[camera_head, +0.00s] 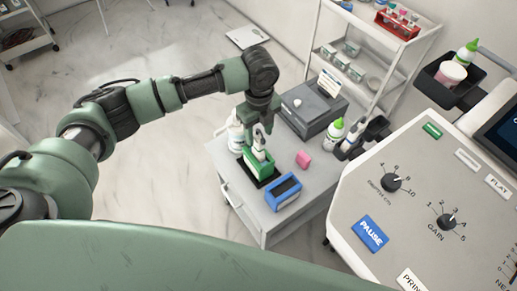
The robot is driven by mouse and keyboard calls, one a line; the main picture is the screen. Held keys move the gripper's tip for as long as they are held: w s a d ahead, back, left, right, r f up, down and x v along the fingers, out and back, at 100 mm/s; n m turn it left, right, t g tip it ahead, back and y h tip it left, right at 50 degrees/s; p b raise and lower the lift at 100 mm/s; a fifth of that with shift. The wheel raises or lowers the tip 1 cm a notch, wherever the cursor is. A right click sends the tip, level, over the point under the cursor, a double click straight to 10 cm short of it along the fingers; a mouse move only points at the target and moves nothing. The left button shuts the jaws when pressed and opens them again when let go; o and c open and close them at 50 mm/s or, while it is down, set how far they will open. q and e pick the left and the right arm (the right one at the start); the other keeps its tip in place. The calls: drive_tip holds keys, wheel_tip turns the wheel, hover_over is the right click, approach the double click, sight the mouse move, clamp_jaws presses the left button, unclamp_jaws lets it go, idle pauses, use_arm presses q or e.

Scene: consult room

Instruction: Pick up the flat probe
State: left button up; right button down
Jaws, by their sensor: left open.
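A white probe-like piece (258,152) stands in a green holder (249,165) on the small grey cart (221,153). I cannot tell for sure that it is the flat probe, as it is small and partly covered. My left gripper (262,127) points down right over it, with the jaws open around or just above its top. I cannot tell whether the jaws touch it. My right gripper is not in view.
A grey box (309,108) and a green-capped bottle (332,133) are at the back. The control console (425,190) borders the right.

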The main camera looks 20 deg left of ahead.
sight(258, 148)
use_arm(q)
wheel_tip(258, 148, down, 3)
drive_tip(key=shift+s+a+f, duration=0.1)
drive_tip(key=shift+s+f, duration=0.05)
drive_tip(key=shift+f, duration=0.05)
drive_tip(key=shift+c, duration=0.3)
drive_tip(key=shift+r, duration=0.1)
clamp_jaws()
